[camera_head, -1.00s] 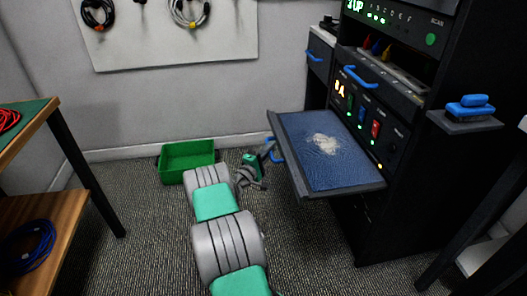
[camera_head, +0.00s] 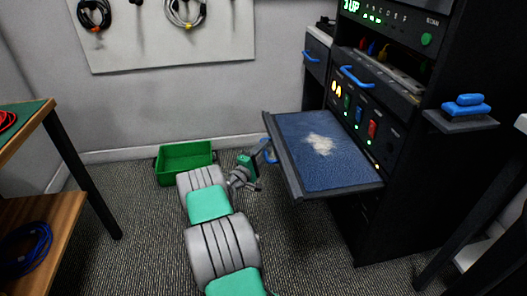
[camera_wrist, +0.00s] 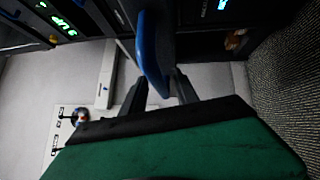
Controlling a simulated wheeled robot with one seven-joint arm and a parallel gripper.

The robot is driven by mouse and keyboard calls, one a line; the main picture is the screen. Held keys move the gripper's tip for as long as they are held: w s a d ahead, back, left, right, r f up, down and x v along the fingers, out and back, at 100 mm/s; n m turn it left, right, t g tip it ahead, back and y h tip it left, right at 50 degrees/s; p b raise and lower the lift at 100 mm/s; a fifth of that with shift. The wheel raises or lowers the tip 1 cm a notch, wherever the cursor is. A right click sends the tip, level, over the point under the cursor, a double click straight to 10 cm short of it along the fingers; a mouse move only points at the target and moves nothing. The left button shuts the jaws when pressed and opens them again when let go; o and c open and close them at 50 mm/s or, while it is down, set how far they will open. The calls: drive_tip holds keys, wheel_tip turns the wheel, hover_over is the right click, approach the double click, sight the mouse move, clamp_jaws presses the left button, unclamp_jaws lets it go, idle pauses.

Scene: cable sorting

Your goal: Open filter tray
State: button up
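The filter tray (camera_head: 290,181) is a dark-framed tray with a blue mesh bed. It sticks far out of the black rack, with a pale patch of dust (camera_head: 321,144) on the mesh. Its blue handle (camera_head: 267,151) is on the tray's left front side. My gripper (camera_head: 262,148) is right beside this handle, low by the tray's front edge. In the wrist view a blue handle (camera_wrist: 152,50) reaches between my two dark fingers (camera_wrist: 160,85). The fingers stand apart, and I see no clear grip on the handle.
A green bin (camera_head: 185,158) is on the floor behind my arm. Another blue handle (camera_head: 357,77) is on the rack above the tray. A blue brush (camera_head: 466,107) lies on a side shelf. A table (camera_head: 60,150) stands at the left.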

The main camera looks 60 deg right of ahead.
drive_tip(key=a+f+b, duration=0.1)
drive_tip(key=a, duration=0.6)
drive_tip(key=shift+w+a, duration=0.15)
drive_tip(key=shift+a, duration=0.25)
